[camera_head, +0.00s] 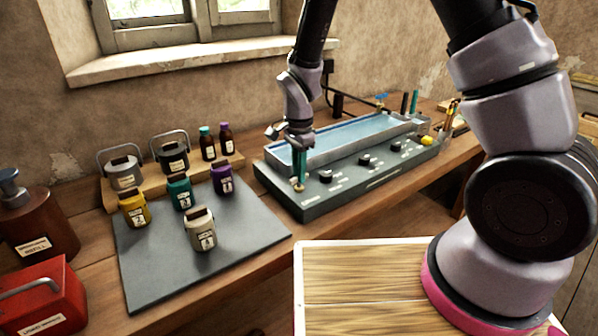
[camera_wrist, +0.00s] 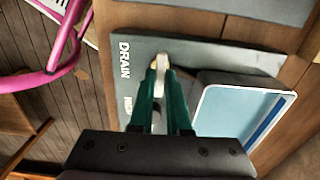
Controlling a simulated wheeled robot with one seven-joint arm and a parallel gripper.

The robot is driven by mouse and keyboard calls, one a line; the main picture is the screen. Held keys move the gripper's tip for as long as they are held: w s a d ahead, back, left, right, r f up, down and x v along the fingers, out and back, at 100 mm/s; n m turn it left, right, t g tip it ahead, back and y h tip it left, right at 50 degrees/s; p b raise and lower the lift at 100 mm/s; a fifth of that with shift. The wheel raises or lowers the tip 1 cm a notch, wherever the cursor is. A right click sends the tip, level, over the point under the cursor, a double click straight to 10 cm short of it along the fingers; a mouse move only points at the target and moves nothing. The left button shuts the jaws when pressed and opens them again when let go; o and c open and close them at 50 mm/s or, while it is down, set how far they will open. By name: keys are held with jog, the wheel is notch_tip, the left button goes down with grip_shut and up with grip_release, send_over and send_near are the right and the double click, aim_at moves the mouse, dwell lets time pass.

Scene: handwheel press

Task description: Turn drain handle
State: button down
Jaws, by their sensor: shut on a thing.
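The drain handle (camera_wrist: 163,61) is a small pale, brass-coloured piece at the end of the grey-green panel, beside the white word DRAIN. In the wrist view my gripper (camera_wrist: 160,72) has its two green fingers closed on it from above. In the head view my gripper (camera_head: 299,180) points down at the left end of the bath unit (camera_head: 300,208), with the brass base of the handle just under the fingertips. The fingers hide most of the handle, so its angle is hard to tell.
The bath unit holds a blue-lined basin (camera_head: 345,140) right behind the handle, and black knobs (camera_head: 326,176) line its front. A dark mat (camera_head: 165,262) with several labelled jars lies to the left. A red box (camera_head: 42,298) stands at the front left.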

jog(key=n, duration=0.8)
jog(key=shift+n, duration=0.3)
jog(key=n, duration=0.4)
jog(key=shift+n, duration=2.5)
jog(key=c, duration=0.9)
grip_release()
